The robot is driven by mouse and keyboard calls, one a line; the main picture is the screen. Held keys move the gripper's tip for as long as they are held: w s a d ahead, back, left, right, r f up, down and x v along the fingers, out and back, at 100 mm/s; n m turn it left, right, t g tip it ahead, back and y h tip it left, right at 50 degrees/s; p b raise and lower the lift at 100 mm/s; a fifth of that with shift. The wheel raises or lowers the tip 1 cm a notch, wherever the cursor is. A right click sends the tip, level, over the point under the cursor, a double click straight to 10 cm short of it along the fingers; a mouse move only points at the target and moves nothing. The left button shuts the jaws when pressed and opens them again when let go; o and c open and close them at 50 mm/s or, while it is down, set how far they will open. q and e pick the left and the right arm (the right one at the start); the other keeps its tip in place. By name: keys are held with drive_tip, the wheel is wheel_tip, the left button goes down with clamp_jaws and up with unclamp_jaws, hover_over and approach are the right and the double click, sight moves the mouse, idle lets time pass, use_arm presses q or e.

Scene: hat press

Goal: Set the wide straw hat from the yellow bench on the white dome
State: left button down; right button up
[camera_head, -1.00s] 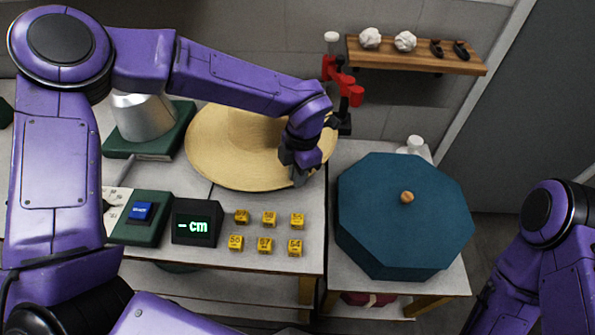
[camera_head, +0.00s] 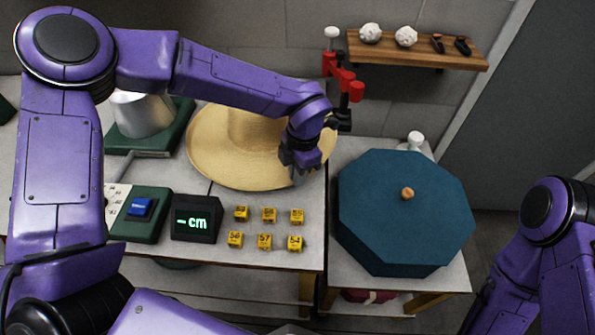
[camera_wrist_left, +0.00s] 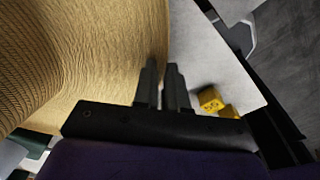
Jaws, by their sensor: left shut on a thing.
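The wide straw hat (camera_head: 222,160) lies crown up on the grey-topped bench with yellow legs (camera_head: 306,290). My left gripper (camera_head: 297,177) is at the hat's front right edge, shut on the brim. In the left wrist view the straw (camera_wrist_left: 95,60) fills the left side and its edge meets the closed fingers (camera_wrist_left: 161,85). A pale metallic, rounded form (camera_head: 143,118) stands on a green base at the back left, partly behind my left arm; its top is hidden. I see no other dome. My right arm is at the right edge, its gripper out of view.
Several yellow number blocks (camera_head: 264,241), a display (camera_head: 196,218) and a green box with a blue button (camera_head: 139,209) stand in front of the hat. A teal octagonal box (camera_head: 400,225) fills the right table. A red-armed stand (camera_head: 345,80) rises behind, near a wall shelf (camera_head: 420,50).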

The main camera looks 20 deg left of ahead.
use_arm(q)
drive_tip(key=c, duration=1.1)
unclamp_jaws()
wheel_tip(320, 180, up, 11)
drive_tip(key=b, duration=0.1)
drive_tip(key=shift+w+d+f, duration=0.2)
drive_tip(key=shift+w+d, duration=0.15)
